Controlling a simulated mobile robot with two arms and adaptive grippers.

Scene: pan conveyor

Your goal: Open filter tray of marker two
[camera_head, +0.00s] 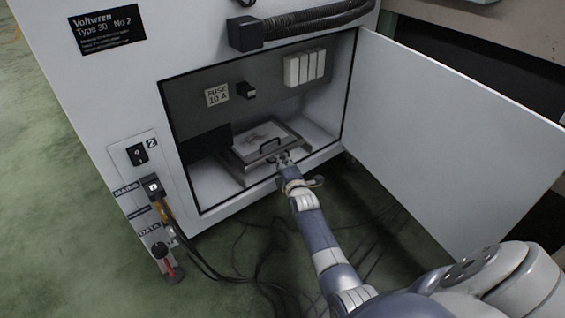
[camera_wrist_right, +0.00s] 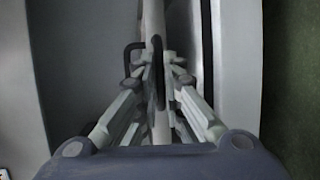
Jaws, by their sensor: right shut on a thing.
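My right arm reaches in from the lower right. My right gripper (camera_head: 284,160) is at the tray's front edge, shut on the tray's handle. In the right wrist view the gripper's fingers (camera_wrist_right: 160,75) close around the black handle (camera_wrist_right: 130,55); the exact contact is partly hidden by the fingers. My left gripper is not in view.
The cabinet door (camera_head: 450,135) stands wide open on the right. A "FUSE 10 A" label (camera_head: 217,95), a black knob (camera_head: 246,90) and white modules (camera_head: 304,68) are on the compartment's back wall. Cables (camera_head: 260,250) lie on the green floor in front. A switch (camera_head: 138,154) is on the left panel.

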